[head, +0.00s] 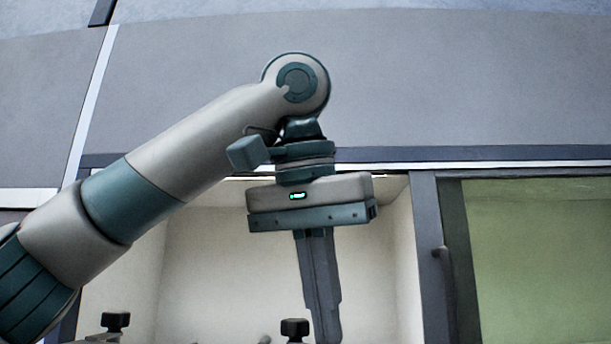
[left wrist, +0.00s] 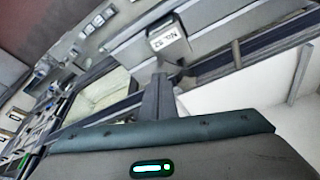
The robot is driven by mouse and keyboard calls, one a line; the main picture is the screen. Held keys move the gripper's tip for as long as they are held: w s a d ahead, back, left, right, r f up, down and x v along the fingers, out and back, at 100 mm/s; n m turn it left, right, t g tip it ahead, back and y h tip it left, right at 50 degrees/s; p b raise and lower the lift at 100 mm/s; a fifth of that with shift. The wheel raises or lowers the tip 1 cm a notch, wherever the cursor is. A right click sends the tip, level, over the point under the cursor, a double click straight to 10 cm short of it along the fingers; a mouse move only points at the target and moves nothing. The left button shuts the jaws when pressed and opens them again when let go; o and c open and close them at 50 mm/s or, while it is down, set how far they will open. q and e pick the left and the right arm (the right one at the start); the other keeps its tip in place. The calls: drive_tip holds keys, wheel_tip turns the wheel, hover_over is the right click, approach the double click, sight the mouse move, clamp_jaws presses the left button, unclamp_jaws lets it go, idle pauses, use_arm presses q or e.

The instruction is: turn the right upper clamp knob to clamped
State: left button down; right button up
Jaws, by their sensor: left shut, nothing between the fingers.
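Two dark clamp knobs stand at the lower edge of the head view: a left one (head: 115,320) and a right one (head: 295,328), which looks like the right upper clamp knob. My left gripper (head: 325,330) points down with its fingers together and empty. In the head view its fingers are just right of the right knob; whether they touch it I cannot tell. The fingers also show in the left wrist view (left wrist: 158,96), where I cannot make out the knob for certain. Below the knobs the fixture is cut off. My right gripper is in neither view.
A pale open recess (head: 200,270) lies behind the gripper. A dark upright post with a handle (head: 440,265) and a greenish window panel (head: 540,260) stand at its right. A grey panel (head: 450,80) spans above. A label plate (left wrist: 167,38) shows in the left wrist view.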

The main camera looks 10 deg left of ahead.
use_arm(q)
drive_tip(key=p+v, duration=0.4)
drive_tip(key=v, duration=1.2)
drive_tip(key=shift+s+r, duration=0.25)
drive_tip(key=shift+r, duration=0.1)
drive_tip(key=c, duration=2.4)
unclamp_jaws()
drive_tip(key=shift+a, duration=0.1)
drive_tip(key=shift+c, duration=0.2)
